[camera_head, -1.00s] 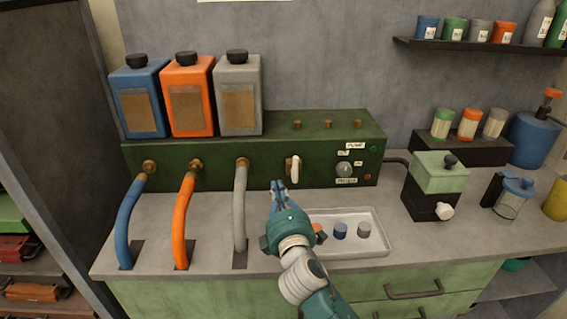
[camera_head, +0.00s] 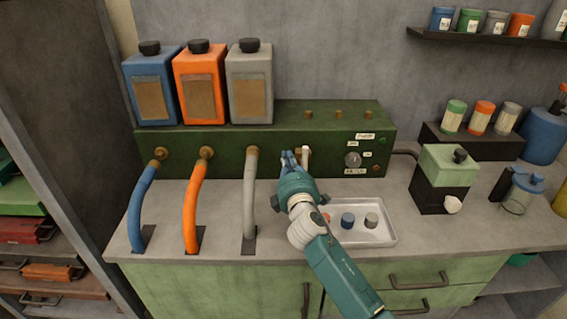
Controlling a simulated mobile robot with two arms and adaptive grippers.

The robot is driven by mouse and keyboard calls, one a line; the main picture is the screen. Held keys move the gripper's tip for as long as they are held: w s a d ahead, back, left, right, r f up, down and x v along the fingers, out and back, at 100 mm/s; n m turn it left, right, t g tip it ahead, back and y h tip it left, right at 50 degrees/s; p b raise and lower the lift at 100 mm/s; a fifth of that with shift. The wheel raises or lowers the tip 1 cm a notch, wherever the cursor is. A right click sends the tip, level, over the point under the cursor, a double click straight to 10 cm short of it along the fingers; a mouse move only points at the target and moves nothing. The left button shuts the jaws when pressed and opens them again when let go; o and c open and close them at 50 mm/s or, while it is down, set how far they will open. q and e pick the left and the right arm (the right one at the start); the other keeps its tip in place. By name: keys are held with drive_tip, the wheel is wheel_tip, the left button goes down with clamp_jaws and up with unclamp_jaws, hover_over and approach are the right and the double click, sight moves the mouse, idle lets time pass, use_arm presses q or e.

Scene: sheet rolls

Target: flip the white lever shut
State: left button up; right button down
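The white lever (camera_head: 306,157) stands upright on the front of the green pump box (camera_head: 222,146), beside a brass fitting. My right gripper (camera_head: 290,157) is just left of the lever, in front of the box. Its two blue fingers look close together with nothing visible between them. They are very near the lever; whether they touch it I cannot tell. The fingers hide part of the brass fitting. My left gripper is not in view.
Blue, orange and grey hoses (camera_head: 250,195) run from the box to the counter, left of the gripper. A white tray (camera_head: 379,237) with small caps lies under my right arm. Three jugs (camera_head: 200,85) sit on the box.

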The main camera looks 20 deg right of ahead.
sight(304, 155)
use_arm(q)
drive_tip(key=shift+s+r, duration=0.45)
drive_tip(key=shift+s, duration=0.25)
use_arm(e)
drive_tip(key=shift+s+d+r, duration=0.1)
drive_tip(key=shift+s+d, duration=0.2)
drive_tip(key=shift+d, duration=0.25)
drive_tip(key=shift+s+d+r, duration=0.1)
drive_tip(key=shift+s+d, duration=0.2)
drive_tip(key=shift+d, duration=0.2)
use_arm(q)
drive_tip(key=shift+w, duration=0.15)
